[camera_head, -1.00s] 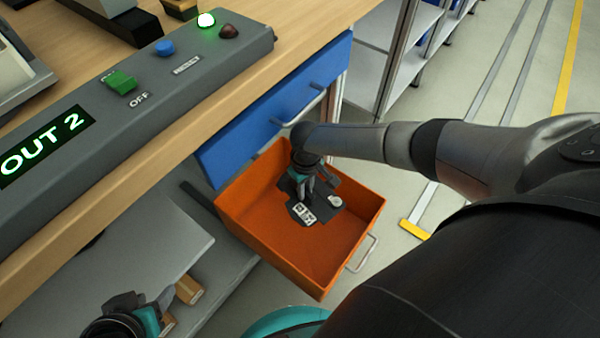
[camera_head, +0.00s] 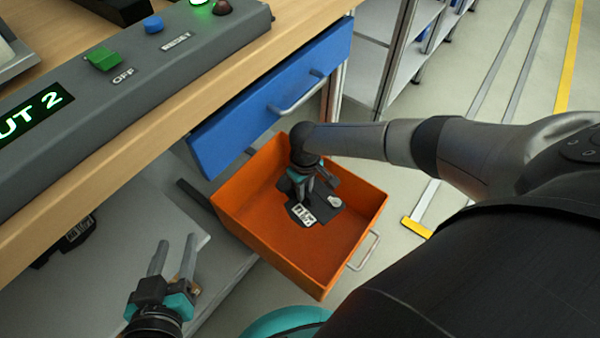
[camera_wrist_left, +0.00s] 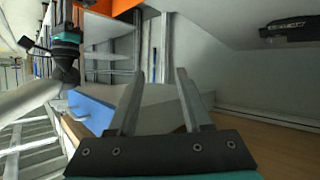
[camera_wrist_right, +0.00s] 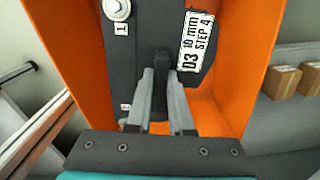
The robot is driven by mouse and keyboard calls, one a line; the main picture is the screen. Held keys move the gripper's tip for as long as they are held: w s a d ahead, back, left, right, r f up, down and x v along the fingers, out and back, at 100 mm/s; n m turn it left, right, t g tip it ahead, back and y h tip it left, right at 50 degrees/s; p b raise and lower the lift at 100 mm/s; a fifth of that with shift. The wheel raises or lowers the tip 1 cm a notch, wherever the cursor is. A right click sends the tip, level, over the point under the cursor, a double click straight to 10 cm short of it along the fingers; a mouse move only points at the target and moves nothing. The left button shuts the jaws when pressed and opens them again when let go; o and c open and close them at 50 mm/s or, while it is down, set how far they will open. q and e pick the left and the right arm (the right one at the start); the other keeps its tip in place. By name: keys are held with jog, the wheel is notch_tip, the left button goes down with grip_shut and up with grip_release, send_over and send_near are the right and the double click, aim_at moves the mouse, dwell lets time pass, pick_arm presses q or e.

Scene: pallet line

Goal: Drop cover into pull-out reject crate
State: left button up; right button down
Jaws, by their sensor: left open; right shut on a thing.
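The cover (camera_head: 328,215) is a dark flat plate with a white label and a round pale knob. It is inside the orange pull-out reject crate (camera_head: 318,262), within its walls; I cannot tell whether it touches the floor. My right gripper (camera_head: 304,192) reaches down into the crate and is shut on the cover's black upright grip. The right wrist view shows the fingers (camera_wrist_right: 160,88) around that grip, with the label "D3 10 mm STEP 4" on the cover (camera_wrist_right: 122,60). My left gripper (camera_head: 174,256) is open and empty, left of the crate over the grey shelf.
A blue drawer (camera_head: 270,110) with a handle is above the crate under the wooden bench (camera_head: 120,165). A control box (camera_head: 130,75) with buttons sits on the bench. Another dark labelled piece (camera_head: 72,238) lies on the grey shelf (camera_head: 165,215). Floor right of the crate is clear.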

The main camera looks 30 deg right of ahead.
pick_arm(q)
jog(key=shift+s+d+r+t+h+b, duration=0.1)
jog(key=shift+d+r+t+h+b, duration=0.3)
jog(key=shift+d+t, duration=0.35)
pick_arm(e)
jog(key=shift+f, duration=0.35)
pick_arm(q)
jog(key=shift+a, duration=0.1)
pick_arm(e)
jog(key=c, duration=0.7)
grip_release()
jog(key=shift+c, duration=0.2)
pick_arm(q)
jog(key=shift+r, duration=0.15)
